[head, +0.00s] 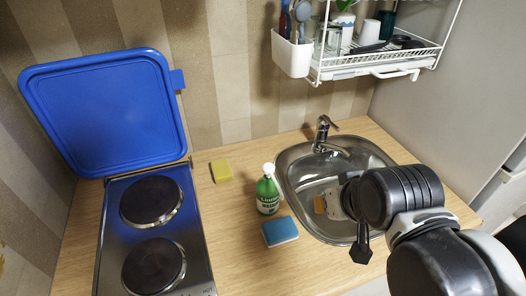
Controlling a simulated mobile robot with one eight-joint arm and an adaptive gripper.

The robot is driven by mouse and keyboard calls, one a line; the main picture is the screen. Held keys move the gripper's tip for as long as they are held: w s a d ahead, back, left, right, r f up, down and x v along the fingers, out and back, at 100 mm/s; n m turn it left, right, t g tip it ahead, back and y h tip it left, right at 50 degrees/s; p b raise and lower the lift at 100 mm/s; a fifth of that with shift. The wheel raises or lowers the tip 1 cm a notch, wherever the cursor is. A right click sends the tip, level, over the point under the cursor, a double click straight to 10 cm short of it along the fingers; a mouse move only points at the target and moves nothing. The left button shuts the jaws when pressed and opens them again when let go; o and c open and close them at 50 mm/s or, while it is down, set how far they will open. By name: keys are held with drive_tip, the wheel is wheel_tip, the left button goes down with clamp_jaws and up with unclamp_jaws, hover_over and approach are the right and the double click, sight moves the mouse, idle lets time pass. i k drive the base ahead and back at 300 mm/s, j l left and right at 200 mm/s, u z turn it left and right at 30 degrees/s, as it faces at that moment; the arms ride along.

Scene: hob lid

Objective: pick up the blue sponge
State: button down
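The blue sponge (280,231) lies flat on the wooden counter, blue face up with a paler lower layer. It is in front of the green soap bottle and left of the sink. My gripper (350,212) is above the right part of the sink, to the right of the sponge and apart from it. My own arm partly covers the gripper, and I cannot make out whether its fingers are open or shut. Nothing touches the blue sponge.
A green bottle (268,190) with a white cap stands close behind the sponge. The sink (299,205) and tap (322,135) are at right. A rack (372,62) hangs above.

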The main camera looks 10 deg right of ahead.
sight(278, 231)
drive_tip(key=u, duration=1.7)
drive_tip(key=z, duration=1.35)
drive_tip(key=l+u, duration=0.45)
drive_tip(key=k+l+u, duration=0.1)
drive_tip(key=u, duration=0.35)
drive_tip(key=k+l+u, duration=0.15)
drive_tip(key=l+u, duration=0.3)
drive_tip(key=k+l+u, duration=0.15)
drive_tip(key=u, duration=0.3)
drive_tip(key=k+l+u, duration=0.15)
drive_tip(key=u, duration=0.35)
drive_tip(key=k, duration=0.05)
